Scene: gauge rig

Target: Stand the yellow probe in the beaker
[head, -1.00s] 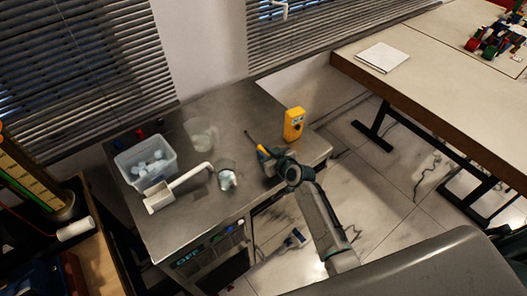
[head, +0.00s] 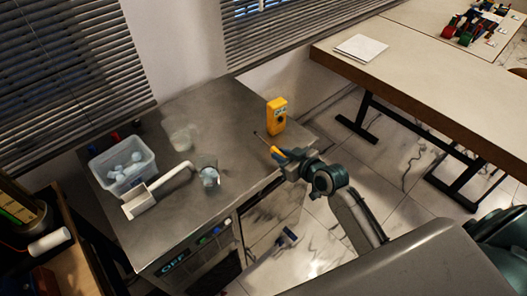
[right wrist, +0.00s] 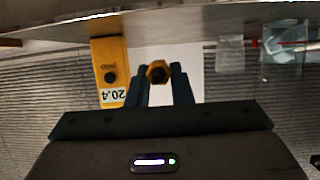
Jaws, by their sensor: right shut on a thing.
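The yellow probe (head: 276,151) is in the jaws of my right gripper (head: 284,156). Its thin dark rod points up and left in the head view, over the right part of the steel counter. In the right wrist view the probe's yellow end (right wrist: 158,72) shows between the two fingers (right wrist: 159,88). A clear glass beaker (head: 208,172) stands on the counter, left of the gripper and apart from it, with something whitish inside. My left gripper is not in view.
A second clear vessel (head: 183,138), a tub of pale balls (head: 102,177) and a white long-handled scoop (head: 139,204) are further left. Counter between beaker and meter is clear.

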